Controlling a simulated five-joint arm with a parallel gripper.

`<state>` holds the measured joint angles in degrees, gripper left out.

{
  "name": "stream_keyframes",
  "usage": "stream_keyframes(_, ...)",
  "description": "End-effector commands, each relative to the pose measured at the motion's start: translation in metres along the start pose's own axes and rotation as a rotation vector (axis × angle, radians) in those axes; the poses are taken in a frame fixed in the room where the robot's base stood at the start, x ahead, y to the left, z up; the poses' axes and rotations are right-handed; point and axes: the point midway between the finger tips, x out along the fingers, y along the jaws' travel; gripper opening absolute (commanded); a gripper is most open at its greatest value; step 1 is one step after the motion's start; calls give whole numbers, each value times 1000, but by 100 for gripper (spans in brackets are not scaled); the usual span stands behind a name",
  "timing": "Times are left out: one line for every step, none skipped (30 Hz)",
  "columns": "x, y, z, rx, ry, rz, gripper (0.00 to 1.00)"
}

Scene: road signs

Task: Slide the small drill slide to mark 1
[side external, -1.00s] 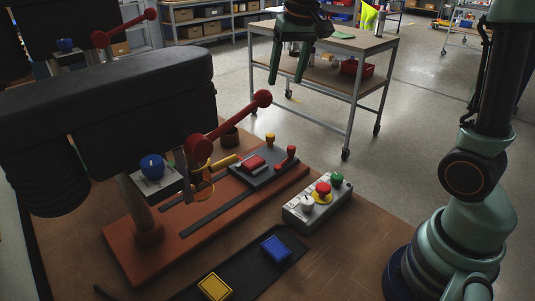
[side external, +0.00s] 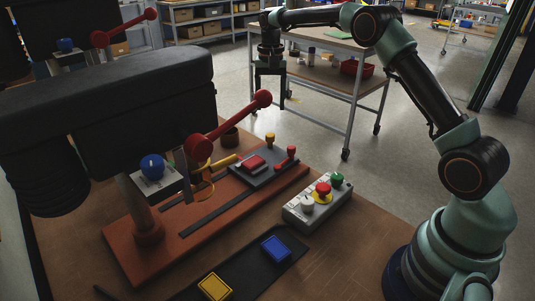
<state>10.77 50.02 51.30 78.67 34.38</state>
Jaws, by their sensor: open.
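The drill slide appears to be the dark grey plate (side external: 262,176) on the red-orange drill base (side external: 140,262). A red block (side external: 254,163) sits on it, with a red knobbed lever (side external: 288,156) at its right and a yellow knob (side external: 270,139) behind. I cannot read any mark numbers. Dark slots (side external: 212,213) run along the base toward the front left. My gripper (side external: 269,105) is open and empty, fingers pointing down. In the picture it is above the slide and apart from it.
The black drill head (side external: 100,110) with its red feed lever (side external: 232,126) overhangs the left of the base. A grey button box (side external: 317,203) stands right of the base. A dark tray (side external: 245,270) holds a blue block (side external: 276,249) and a yellow block (side external: 214,287) in front.

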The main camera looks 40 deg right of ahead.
Motion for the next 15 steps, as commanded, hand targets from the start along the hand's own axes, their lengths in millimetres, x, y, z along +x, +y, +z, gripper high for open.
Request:
stream_keyframes(10,1,1,-1,-5,3,67)
stream_keyframes(16,0,1,-1,-4,3,67)
stream_keyframes(24,1,1,-1,-5,3,67)
stream_keyframes(30,1,1,-1,-4,3,67)
stream_keyframes(36,1,1,-2,-4,3,67)
stream_keyframes(44,1,2,-2,-5,4,67)
stream_keyframes(50,1,1,-2,-4,3,67)
stream_keyframes(55,1,1,-2,-4,3,67)
stream_keyframes(62,0,1,-2,-3,2,67)
stream_keyframes(68,1,1,-2,-4,3,67)
stream_keyframes(72,1,2,-2,-4,3,67)
stream_keyframes(78,0,1,-2,-3,2,67)
stream_keyframes(82,0,1,-2,-3,2,67)
stream_keyframes(86,0,1,-2,-3,2,67)
stream_keyframes(90,0,1,-2,-2,1,67)
